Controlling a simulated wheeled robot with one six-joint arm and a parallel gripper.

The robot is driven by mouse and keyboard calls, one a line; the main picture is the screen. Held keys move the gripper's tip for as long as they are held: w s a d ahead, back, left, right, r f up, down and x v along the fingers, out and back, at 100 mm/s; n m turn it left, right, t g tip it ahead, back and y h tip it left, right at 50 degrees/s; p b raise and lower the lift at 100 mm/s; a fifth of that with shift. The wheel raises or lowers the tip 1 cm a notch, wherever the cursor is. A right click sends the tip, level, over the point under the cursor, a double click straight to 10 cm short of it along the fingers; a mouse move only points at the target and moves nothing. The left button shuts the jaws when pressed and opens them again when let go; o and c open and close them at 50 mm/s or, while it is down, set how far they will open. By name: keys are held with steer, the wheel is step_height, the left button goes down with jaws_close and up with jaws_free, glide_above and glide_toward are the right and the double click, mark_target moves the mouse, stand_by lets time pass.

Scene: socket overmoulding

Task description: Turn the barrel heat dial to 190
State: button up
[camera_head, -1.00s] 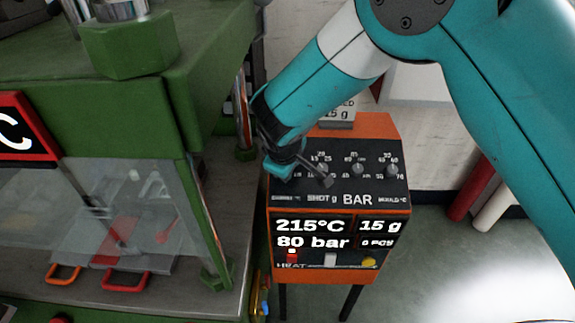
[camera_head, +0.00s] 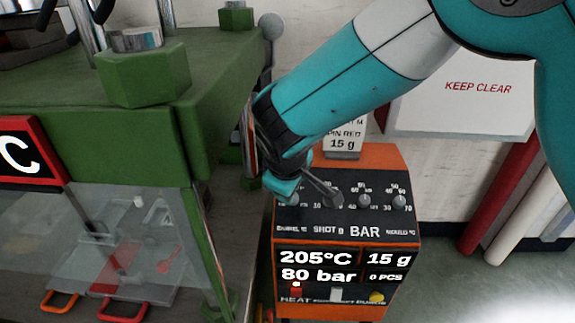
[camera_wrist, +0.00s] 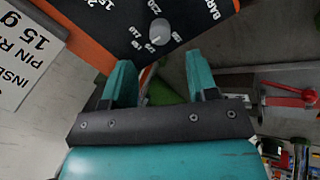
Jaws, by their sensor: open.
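The control box (camera_head: 345,160) is orange with a black panel. Its display (camera_head: 315,259) reads 205°C, 80 bar, 15 g and 0 PCS. The barrel heat dial (camera_wrist: 160,32) is a small grey knob ringed by white numbers, near the cut-off BARR label in the wrist view. In the head view it is at the panel's left, mostly hidden behind my gripper (camera_head: 308,190). In the wrist view my gripper (camera_wrist: 160,80) is open, its two teal fingers apart and empty. The dial shows just beyond the gap between the fingertips; contact is not clear.
More dials, such as the bar dial (camera_head: 364,201) and mould dial (camera_head: 399,202), stand to the right. A red button (camera_head: 296,293) is below the display. A green machine (camera_head: 185,130) stands close on the left. A sign (camera_head: 343,143) stands behind the box.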

steer(key=v, duration=1)
steer(key=shift+s+r+b, duration=0.2)
steer(key=shift+r+b, duration=0.15)
steer(key=shift+b, duration=0.1)
